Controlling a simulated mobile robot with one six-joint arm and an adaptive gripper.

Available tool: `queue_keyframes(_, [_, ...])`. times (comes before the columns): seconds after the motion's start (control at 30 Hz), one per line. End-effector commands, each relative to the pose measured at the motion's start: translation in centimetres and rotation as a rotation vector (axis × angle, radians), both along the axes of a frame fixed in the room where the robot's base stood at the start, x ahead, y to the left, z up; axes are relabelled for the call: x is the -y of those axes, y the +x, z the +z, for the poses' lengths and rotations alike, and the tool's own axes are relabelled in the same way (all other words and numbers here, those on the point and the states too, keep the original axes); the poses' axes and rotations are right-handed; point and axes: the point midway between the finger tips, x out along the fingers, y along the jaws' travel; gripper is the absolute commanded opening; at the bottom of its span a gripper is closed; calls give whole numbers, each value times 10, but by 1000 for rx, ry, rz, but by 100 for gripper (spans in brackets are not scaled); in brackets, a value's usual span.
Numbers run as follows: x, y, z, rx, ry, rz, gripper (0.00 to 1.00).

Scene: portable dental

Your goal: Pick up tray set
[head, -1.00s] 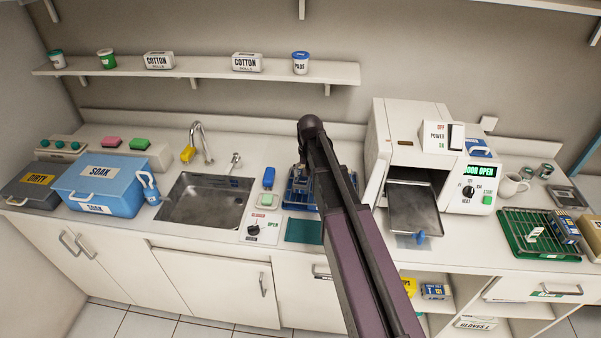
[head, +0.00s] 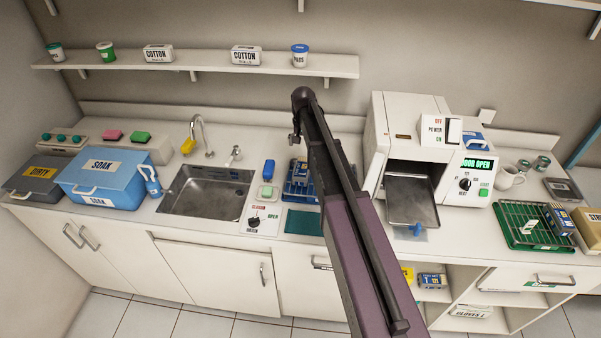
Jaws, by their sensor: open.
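A blue tray or rack (head: 293,199) stands on the counter right of the sink, behind a dark green mat. My arm hides its right part, and what lies in it is too small to tell. I cannot tell for sure that this is the tray set. My gripper (head: 296,138) shows only as a small dark piece below the raised end of my arm, above and behind the blue tray. It is open, appears empty and is apart from the tray. The arm hides most of it.
The sink (head: 205,193) and faucet are at left, beside the blue SOAK box (head: 105,180). The white sterilizer (head: 405,110) has its door open, with a metal tray (head: 412,207) sticking out. A green wire rack (head: 510,225) stands at right. The shelf (head: 200,67) hangs above.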

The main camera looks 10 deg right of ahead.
Motion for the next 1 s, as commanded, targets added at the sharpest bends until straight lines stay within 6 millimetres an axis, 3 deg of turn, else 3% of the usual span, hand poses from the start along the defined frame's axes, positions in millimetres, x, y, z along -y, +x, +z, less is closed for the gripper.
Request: queue_keyframes(1.0, [-2, 0, -77, 0, 0, 2, 100])
